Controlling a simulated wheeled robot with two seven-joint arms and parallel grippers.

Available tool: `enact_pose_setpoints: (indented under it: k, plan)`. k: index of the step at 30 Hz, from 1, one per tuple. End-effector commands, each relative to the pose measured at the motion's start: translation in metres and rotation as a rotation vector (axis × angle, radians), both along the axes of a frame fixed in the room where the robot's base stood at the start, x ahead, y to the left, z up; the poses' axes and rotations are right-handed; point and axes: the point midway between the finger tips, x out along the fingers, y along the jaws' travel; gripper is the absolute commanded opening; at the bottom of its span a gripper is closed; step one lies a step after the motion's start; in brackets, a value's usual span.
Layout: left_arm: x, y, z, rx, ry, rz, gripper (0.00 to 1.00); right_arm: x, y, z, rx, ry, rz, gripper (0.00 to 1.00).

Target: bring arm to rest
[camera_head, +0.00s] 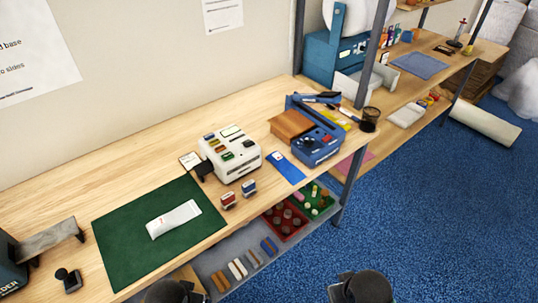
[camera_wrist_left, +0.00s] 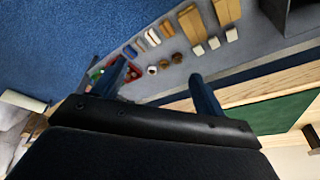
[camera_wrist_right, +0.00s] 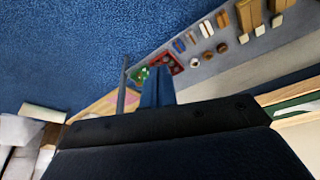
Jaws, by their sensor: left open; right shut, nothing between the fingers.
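My left gripper (camera_wrist_left: 158,70) shows in the left wrist view with its two blue fingers spread apart and nothing between them. My right gripper (camera_wrist_right: 157,72) shows in the right wrist view with its fingers together and nothing held. In the head view only dark parts of my arms show at the bottom edge, in front of the workbench (camera_head: 60,170). Neither gripper is seen touching anything.
Red (camera_head: 290,233) and green trays sit on the lower shelf. A metal post (camera_head: 352,185) stands at right; blue floor (camera_head: 430,220) there is clear.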

Motion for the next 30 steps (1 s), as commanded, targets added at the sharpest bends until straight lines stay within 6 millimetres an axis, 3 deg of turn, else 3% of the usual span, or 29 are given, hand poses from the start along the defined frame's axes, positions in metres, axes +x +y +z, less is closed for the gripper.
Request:
enact_pose_setpoints:
  k: [10, 23, 26, 30]
  plan:
    - [-0.01, 0.002, 0.032, 0.0, -0.009, 0.001, 0.72, -0.026, -0.023, 0.001, -0.042, 0.019, -0.056, 0.0]
    - [0.007, -0.004, -0.055, -0.003, 0.015, -0.001, 0.72, -0.008, -0.017, -0.084, -0.037, 0.039, -0.05, 0.0]
    - [0.011, -0.005, -0.085, -0.004, 0.024, -0.003, 0.72, -0.004, -0.015, -0.114, -0.036, 0.047, -0.048, 0.0]
    - [0.015, -0.009, -0.14, -0.006, 0.039, -0.005, 0.72, 0.0, -0.012, -0.169, -0.035, 0.063, -0.045, 0.0]
